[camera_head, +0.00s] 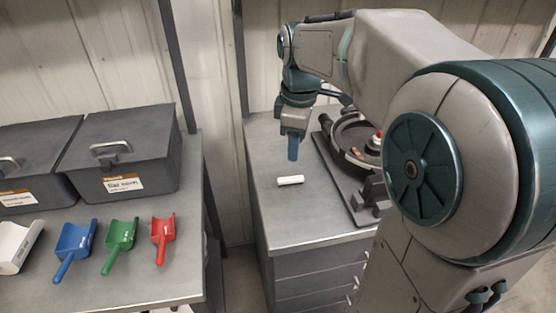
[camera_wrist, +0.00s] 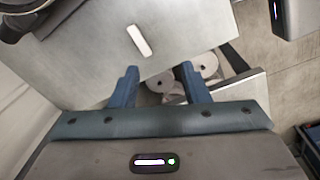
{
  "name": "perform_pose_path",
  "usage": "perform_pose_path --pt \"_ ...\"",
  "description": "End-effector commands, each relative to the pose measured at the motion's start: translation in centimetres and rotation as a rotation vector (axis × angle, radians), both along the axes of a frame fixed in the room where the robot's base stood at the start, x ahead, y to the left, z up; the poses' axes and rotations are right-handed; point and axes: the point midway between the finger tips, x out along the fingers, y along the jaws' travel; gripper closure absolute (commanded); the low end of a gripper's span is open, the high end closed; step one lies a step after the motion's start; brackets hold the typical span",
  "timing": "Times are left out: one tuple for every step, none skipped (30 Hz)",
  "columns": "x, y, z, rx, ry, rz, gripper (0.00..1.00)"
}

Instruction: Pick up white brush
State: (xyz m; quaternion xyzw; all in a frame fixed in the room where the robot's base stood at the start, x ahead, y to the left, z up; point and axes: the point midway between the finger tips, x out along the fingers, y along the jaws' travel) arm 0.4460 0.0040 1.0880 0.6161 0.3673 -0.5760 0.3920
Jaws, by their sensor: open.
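The white brush (camera_head: 290,180) is a small white bar lying flat on the grey top of the drawer cabinet (camera_head: 300,228). It also shows in the wrist view (camera_wrist: 139,41), beyond my fingertips. My gripper (camera_head: 293,150) points down above the cabinet top, a little above and behind the brush in the head view. In the wrist view its two blue fingers (camera_wrist: 160,74) stand apart with nothing held between them. The brush is apart from the fingers.
A dark seed meter (camera_head: 348,140) on a base stands right of the brush. A left bench holds dark boxes (camera_head: 120,160) and blue (camera_head: 75,245), green (camera_head: 121,238) and red (camera_head: 163,234) scoops. White round discs (camera_wrist: 205,65) lie below the cabinet top's edge.

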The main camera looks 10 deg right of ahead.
Motion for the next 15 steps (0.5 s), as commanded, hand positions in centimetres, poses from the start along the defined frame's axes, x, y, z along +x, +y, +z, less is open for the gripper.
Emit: perform_pose_path --pt "1.5 0.0 -0.9 -0.005 0.017 0.085 0.58" --pt "2.2 0.0 -1.1 -0.008 0.026 0.136 0.58" --pt "3.0 0.0 -1.2 -0.01 0.035 0.195 0.58" --pt "3.5 0.0 -1.3 -0.011 0.042 0.234 0.58" --pt "3.9 -0.1 -1.4 -0.012 0.047 0.269 0.58" --pt "4.4 -0.1 -1.5 -0.013 0.054 0.309 0.58" --pt "4.7 -0.1 -1.5 -0.014 0.058 0.334 0.58" --pt "5.0 -0.1 -1.6 -0.014 0.061 0.353 0.58" --pt "5.2 -0.1 -1.7 -0.014 0.064 0.374 0.58" --pt "5.3 -0.1 -1.8 -0.014 0.066 0.385 0.58" --pt "5.4 -0.1 -2.1 -0.015 0.067 0.394 0.58" --pt "5.5 -0.1 -2.5 -0.014 0.07 0.4 0.58" --pt "5.5 -0.1 -3.0 -0.014 0.07 0.402 0.58" --pt "5.5 -0.1 -3.5 -0.014 0.071 0.403 0.58" --pt "5.4 -0.1 -4.3 -0.013 0.072 0.403 0.58"
